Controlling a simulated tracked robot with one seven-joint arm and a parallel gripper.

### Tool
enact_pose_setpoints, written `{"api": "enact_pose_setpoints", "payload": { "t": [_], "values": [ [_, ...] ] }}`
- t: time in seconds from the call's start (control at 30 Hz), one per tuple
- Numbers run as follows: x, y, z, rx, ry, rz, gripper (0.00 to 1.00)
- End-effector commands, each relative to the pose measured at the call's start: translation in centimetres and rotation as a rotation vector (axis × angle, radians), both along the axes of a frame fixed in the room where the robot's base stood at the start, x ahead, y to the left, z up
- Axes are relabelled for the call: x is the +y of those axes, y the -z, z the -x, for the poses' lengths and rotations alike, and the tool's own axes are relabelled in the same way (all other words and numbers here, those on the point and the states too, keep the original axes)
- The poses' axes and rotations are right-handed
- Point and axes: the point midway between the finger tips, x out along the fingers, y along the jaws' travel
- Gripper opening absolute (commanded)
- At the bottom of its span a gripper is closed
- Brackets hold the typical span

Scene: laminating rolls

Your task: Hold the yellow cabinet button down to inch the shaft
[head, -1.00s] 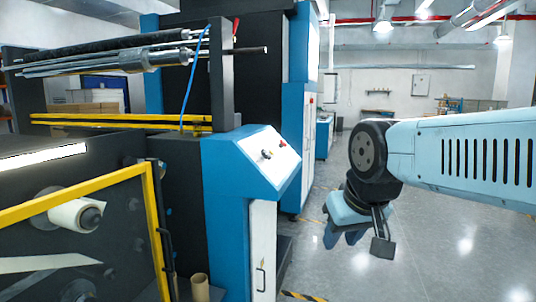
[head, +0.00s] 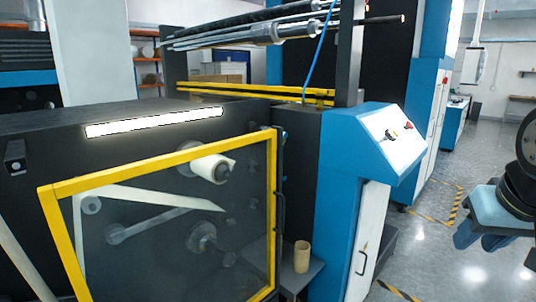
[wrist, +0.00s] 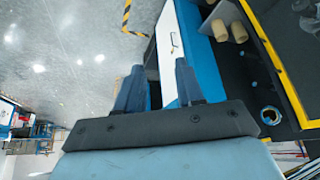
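The blue cabinet (head: 345,170) has a sloped white control panel (head: 385,150) on top. A red control (head: 408,125) and a small dark cluster of controls (head: 390,135) sit on it. I cannot pick out a yellow button for certain at this size. My gripper (head: 487,240) is at the right edge of the head view, to the right of the cabinet, apart from it and lower than the panel. In the wrist view its two fingers (wrist: 158,85) are spread with nothing between them. The cabinet's white door (wrist: 169,45) shows beyond them; the panel is not clearly seen there.
A yellow-framed guard door (head: 160,170) covers rolls left of the cabinet. A cardboard core (head: 302,257) stands on a ledge beside the cabinet. The shaft and roller (head: 260,33) lie above. Grey floor (head: 440,255) with striped tape is open at the right.

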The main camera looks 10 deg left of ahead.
Motion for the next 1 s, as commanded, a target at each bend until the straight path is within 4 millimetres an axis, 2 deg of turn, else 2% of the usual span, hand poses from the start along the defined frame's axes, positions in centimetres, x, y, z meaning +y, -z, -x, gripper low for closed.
{"api": "enact_pose_setpoints", "payload": {
  "t": [0.4, 0.77, 1.0],
  "values": [
    [0.0, 0.0, 0.0, 0.0, 0.0, 0.0, 0.36],
    [0.0, 0.0, 0.0, 0.0, 0.0, 0.0, 0.02],
    [0.0, 0.0, 0.0, 0.0, 0.0, 0.0, 0.0]
  ]
}}
